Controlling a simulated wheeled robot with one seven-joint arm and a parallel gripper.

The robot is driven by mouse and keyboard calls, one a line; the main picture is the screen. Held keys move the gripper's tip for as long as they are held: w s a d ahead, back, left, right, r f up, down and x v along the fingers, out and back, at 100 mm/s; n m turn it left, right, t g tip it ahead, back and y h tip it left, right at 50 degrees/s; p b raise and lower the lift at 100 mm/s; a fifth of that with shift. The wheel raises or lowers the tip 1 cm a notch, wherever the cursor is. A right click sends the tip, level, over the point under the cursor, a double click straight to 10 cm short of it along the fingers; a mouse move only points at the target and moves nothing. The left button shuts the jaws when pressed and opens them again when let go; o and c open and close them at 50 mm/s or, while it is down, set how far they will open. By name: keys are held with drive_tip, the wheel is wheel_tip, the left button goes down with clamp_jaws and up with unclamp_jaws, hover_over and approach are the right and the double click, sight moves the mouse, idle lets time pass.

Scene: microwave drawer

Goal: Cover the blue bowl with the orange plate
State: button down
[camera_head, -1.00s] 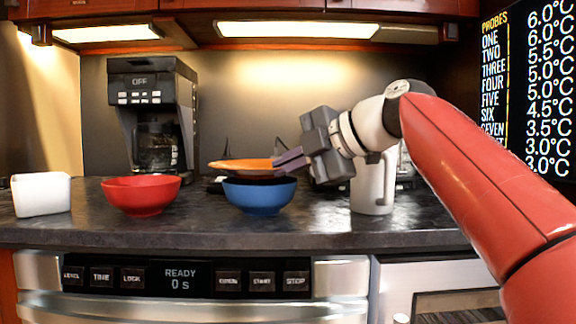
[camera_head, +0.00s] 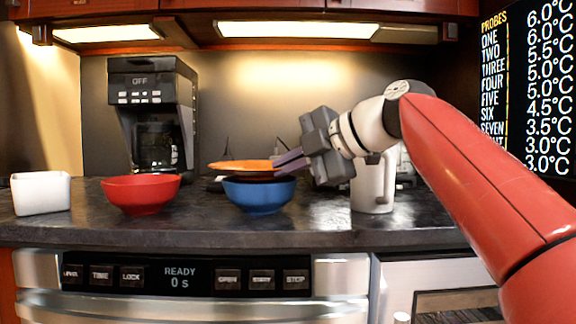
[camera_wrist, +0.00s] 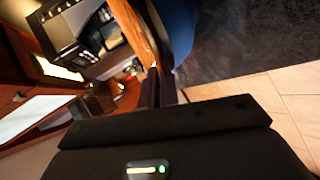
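The blue bowl (camera_head: 259,197) stands upright on the dark counter, right of the red bowl. The orange plate (camera_head: 240,166) lies over the blue bowl's mouth, close above or touching its rim; I cannot tell which. My gripper (camera_head: 288,162) reaches in from the right, with its fingers shut on the plate's right edge. In the wrist view the fingers (camera_wrist: 158,88) meet the edge of the orange plate (camera_wrist: 133,27), and part of the blue bowl (camera_wrist: 179,28) shows beside it. The inside of the bowl is hidden.
A red bowl (camera_head: 141,194) and a white square container (camera_head: 41,193) stand to the left. A coffee maker (camera_head: 153,115) stands behind. A white mug-like vessel (camera_head: 372,188) stands right of the blue bowl, below my wrist. The counter's front strip (camera_head: 200,232) is clear.

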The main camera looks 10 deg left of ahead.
drive_tip(key=shift+f+b, duration=0.5)
drive_tip(key=shift+b, duration=0.15)
idle(0.9)
drive_tip(key=c, duration=2.1)
unclamp_jaws()
drive_tip(key=o, duration=0.5)
drive_tip(key=shift+o, duration=0.2)
drive_tip(key=shift+f, duration=0.1)
